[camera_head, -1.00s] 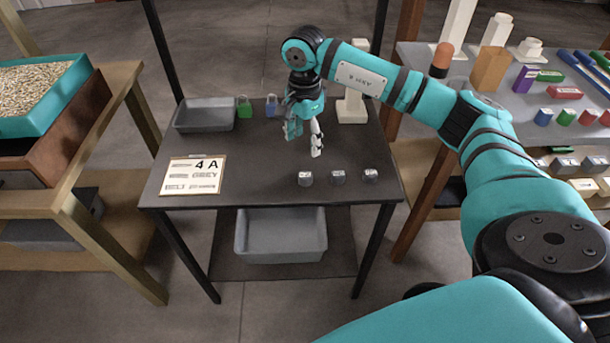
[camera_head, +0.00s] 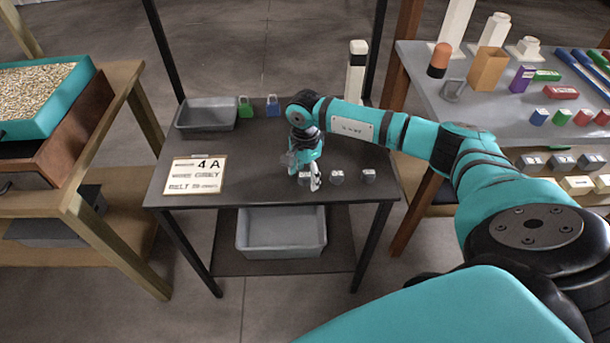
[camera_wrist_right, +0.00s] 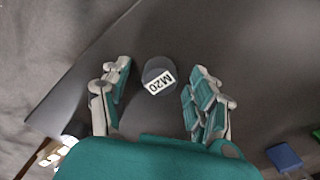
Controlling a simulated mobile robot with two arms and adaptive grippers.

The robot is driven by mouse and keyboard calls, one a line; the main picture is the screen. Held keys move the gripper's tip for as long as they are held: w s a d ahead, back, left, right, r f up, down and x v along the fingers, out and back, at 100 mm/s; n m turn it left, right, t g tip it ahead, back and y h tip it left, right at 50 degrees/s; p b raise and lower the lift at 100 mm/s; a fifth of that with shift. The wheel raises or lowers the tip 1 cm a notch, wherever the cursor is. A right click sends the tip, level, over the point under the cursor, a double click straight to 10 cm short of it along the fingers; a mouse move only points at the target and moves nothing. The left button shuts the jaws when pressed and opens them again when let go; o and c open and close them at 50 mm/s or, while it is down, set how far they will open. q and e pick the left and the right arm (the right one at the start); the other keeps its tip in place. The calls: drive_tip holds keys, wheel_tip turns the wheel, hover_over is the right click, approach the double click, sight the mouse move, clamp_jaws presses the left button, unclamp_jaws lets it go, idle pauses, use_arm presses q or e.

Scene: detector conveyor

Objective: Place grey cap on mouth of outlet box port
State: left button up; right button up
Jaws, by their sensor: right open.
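A small dark grey cap (camera_wrist_right: 157,73) with a white "M20" label lies on the table in the right wrist view, between the spread fingers of my right gripper (camera_wrist_right: 158,98). The fingers look clear of it on both sides. In the head view my right gripper (camera_head: 308,180) points down over the leftmost of a row of small grey caps and partly hides it. The middle cap (camera_head: 337,178) and the right cap (camera_head: 369,176) stand to its right. I cannot make out the outlet box port. My left gripper is not in view.
A placard reading "4 A" (camera_head: 195,175) lies at the table's left. A grey tray (camera_head: 207,114), a green padlock (camera_head: 245,107) and a blue padlock (camera_head: 273,106) are at the back. A white post (camera_head: 356,72) stands behind. A grey bin (camera_head: 281,232) sits below.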

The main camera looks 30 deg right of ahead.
drive_tip(key=shift+c, duration=0.4)
drive_tip(key=c, duration=1)
drive_tip(key=shift+c, duration=0.2)
drive_tip(key=shift+r, duration=0.2)
